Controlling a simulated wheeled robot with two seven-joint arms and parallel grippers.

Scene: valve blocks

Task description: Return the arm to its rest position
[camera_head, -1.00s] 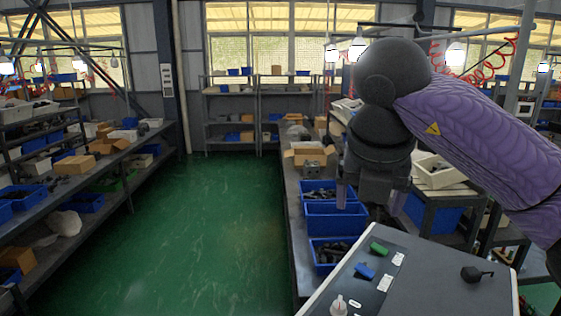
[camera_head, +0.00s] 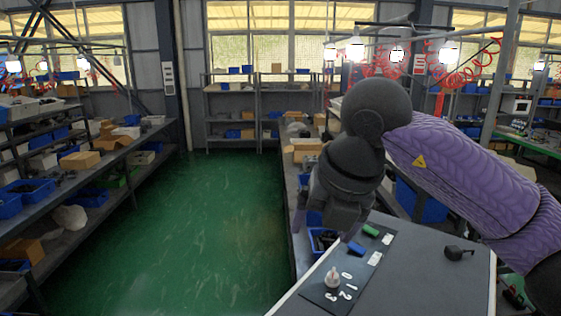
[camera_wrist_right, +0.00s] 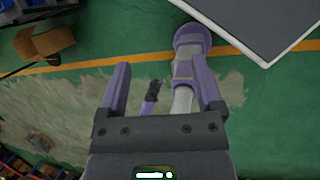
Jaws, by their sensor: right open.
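My right arm (camera_head: 455,170), with a purple sleeve and dark joints, reaches in from the right in the head view. Its gripper (camera_head: 314,225) hangs beyond the far left edge of the grey-topped table, over the blue bins. In the right wrist view the gripper (camera_wrist_right: 163,88) has its two fingers wide apart with nothing between them. Green floor shows beyond the fingers. My left gripper does not show in the head view.
The grey-topped table (camera_head: 425,270) carries a green block (camera_head: 371,230), a blue block (camera_head: 356,249), a white knob-like piece (camera_head: 333,278) and a black part (camera_head: 458,253). Shelving (camera_head: 90,165) stands at left. The green floor (camera_head: 190,230) between is clear.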

